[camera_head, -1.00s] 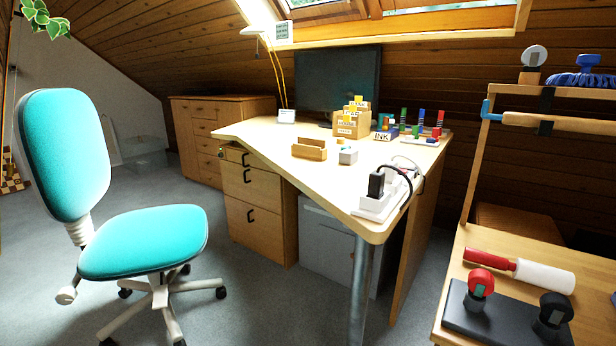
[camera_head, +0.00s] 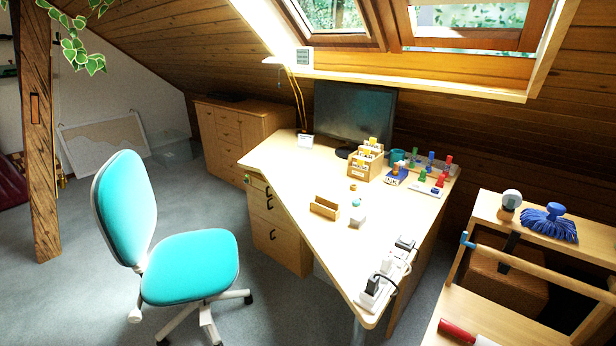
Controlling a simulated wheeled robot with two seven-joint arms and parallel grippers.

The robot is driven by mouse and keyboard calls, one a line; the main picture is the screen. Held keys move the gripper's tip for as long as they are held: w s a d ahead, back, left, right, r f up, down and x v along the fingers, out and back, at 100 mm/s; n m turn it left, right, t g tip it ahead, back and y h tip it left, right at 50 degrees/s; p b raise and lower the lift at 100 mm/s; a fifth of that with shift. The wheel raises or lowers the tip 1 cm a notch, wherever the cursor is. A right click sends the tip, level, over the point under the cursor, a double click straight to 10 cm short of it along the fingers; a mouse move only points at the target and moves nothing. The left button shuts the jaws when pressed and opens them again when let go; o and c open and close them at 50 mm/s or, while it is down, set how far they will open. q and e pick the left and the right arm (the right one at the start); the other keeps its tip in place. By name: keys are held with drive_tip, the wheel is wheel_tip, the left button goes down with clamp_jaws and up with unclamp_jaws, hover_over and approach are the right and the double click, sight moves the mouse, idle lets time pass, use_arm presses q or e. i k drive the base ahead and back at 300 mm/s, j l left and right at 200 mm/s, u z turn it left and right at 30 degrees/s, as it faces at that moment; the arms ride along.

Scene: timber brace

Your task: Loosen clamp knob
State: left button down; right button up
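I cannot single out a clamp knob for certain. Neither of my grippers is in view.
A teal swivel chair (camera_head: 190,267) stands on the carpet left of the wooden desk (camera_head: 290,185). A power strip (camera_head: 385,285) lies at the desk's near end. A blue brush (camera_head: 549,222) sits on the rack (camera_head: 480,311). Open carpet (camera_head: 90,290) lies at the left.

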sight(136, 317)
drive_tip(key=u, duration=1.6)
